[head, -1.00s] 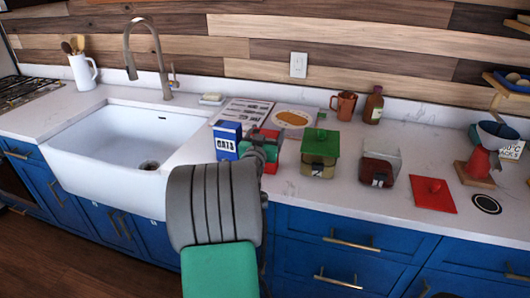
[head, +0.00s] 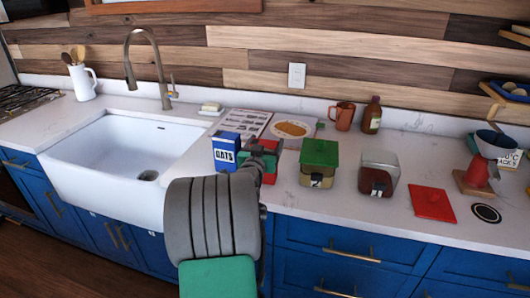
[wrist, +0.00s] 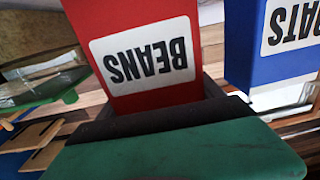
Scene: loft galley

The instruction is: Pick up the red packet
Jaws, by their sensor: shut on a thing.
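The red packet (head: 269,146) is mostly hidden behind my gripper in the head view. In the wrist view the red packet (wrist: 135,55) fills the middle, with a white label reading BEANS upside down. My gripper (head: 262,158) is shut on it, and its dark finger (wrist: 165,118) lies across the packet's near end in the wrist view. The blue OATS box (head: 226,152) stands just left of the packet, close beside it. Whether the packet touches the counter is hidden.
Right of my gripper stand a green-lidded canister (head: 318,162) and a canister with dark contents (head: 378,174). The sink (head: 135,150) is left.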

